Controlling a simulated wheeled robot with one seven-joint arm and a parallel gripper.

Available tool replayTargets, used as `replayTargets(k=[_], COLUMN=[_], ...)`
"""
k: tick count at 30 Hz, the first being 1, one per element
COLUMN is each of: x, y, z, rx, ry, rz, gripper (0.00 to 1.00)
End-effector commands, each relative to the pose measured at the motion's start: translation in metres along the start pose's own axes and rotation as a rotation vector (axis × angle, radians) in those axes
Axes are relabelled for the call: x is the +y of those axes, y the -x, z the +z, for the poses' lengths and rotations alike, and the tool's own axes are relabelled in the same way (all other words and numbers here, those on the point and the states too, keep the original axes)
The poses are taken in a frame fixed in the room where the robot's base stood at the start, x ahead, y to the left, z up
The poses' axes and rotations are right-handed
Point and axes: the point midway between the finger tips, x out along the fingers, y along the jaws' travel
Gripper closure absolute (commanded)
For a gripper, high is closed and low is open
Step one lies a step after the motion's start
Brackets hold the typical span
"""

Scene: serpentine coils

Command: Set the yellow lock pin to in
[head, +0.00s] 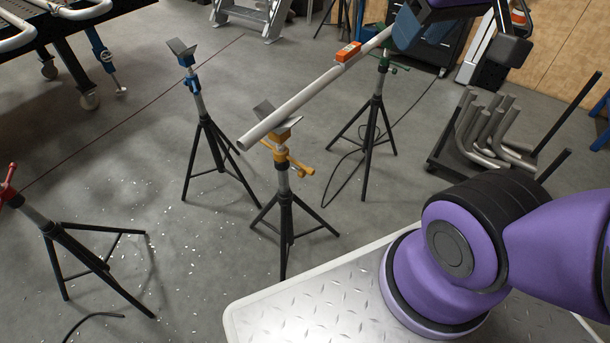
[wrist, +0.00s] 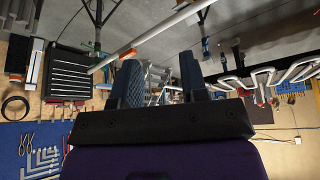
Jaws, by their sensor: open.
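The yellow lock pin (head: 306,170) is a small yellow handle on the right of the yellow stand head (head: 281,150), in the middle of the head view. Whether it is in or out I cannot tell. The stand holds the near end of a grey pipe (head: 300,100) in its V-shaped top. My gripper (wrist: 160,78) is open and empty, with two dark blue fingers apart in the wrist view. In the head view it is at the top right, partly cut off, well away from the pin. I cannot make out the pin in the wrist view.
A green stand (head: 383,70) stands under the pipe farther back, with an orange block (head: 348,52) on the pipe nearby. A blue stand (head: 189,70) and a red stand (head: 10,185) are left. A cart of bent pipes (head: 485,130) is right. Open floor surrounds the tripod legs.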

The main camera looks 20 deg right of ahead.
Motion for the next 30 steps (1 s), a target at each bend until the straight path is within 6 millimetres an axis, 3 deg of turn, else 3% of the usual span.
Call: replayTargets(k=[6,9,14,30], x=[0.000,0.000,-0.005,-0.035], y=[0.000,-0.001,-0.015,-0.111], z=[0.000,-0.001,-0.005,-0.029], rx=[0.000,-0.007,-0.083,-0.556], ry=[0.000,-0.002,-0.023,-0.238], rz=[0.000,-0.003,-0.034,-0.339], gripper=[0.60,0.43,0.43,0.43])
